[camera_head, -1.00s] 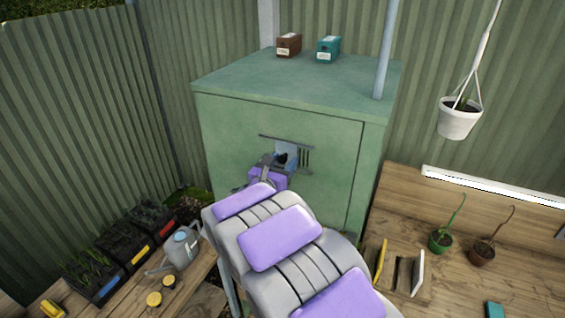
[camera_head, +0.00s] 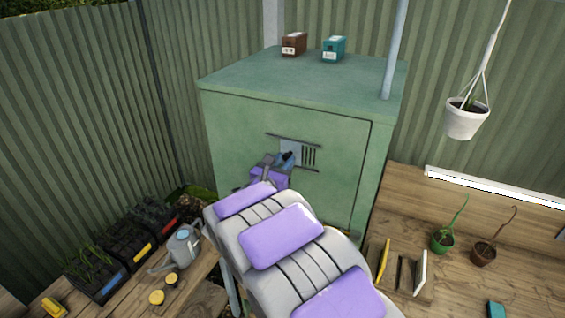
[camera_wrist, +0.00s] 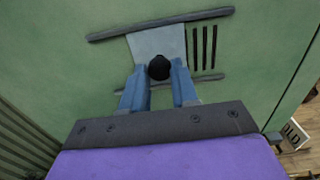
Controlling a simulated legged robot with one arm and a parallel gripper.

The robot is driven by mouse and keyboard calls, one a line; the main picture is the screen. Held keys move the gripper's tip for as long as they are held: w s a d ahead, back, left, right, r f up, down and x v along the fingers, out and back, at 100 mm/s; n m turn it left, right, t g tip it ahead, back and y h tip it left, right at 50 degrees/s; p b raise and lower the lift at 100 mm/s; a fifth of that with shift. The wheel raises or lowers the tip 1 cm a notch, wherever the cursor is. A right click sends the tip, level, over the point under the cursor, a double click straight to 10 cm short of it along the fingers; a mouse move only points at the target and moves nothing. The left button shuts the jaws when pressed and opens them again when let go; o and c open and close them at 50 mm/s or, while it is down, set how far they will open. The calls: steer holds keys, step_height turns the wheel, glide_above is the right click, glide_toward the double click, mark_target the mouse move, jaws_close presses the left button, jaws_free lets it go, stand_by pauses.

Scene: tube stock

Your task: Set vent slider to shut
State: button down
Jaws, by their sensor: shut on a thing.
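The vent slider is a pale grey plate (camera_wrist: 158,40) with a round black knob (camera_wrist: 159,67), set between two dark horizontal rails on the green cabinet's front. The plate also shows in the head view (camera_head: 289,147). Dark vertical vent slots (camera_wrist: 203,47) lie uncovered just right of the plate. My gripper (camera_wrist: 159,73) has blue fingers, one on each side of the knob, and is shut on it. In the head view my gripper (camera_head: 286,158) is at the slider, and my arm hides part of the cabinet front below.
The green cabinet (camera_head: 250,85) carries a brown box (camera_head: 294,44) and a teal box (camera_head: 334,48) on top. A pale post (camera_head: 394,50) stands at its front right. A bench with a watering can (camera_head: 184,246) is at left. A wooden bench with pots (camera_head: 442,240) is at right.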

steer(key=shift+w+r, duration=0.15)
steer(key=shift+r, duration=0.15)
steer(key=shift+d+r+b, duration=0.2)
steer(key=shift+d+b, duration=0.1)
steer(key=shift+b, duration=0.4)
steer(key=shift+s+d+r+b, duration=0.1)
steer(key=shift+s+d+b, duration=0.15)
steer(key=shift+d, duration=0.2)
steer(key=shift+s+d+r+b, duration=0.1)
steer(key=shift+s+d+b, duration=0.05)
steer(key=shift+d+b, duration=0.25)
steer(key=shift+s+d+f+b, duration=0.15)
steer(key=shift+s+d+b, duration=0.1)
steer(key=shift+d+b, duration=0.4)
steer(key=shift+s+d+f+b, duration=0.2)
steer(key=shift+d+f+b, duration=0.15)
steer(key=shift+d, duration=0.25)
steer(key=shift+f, duration=0.2)
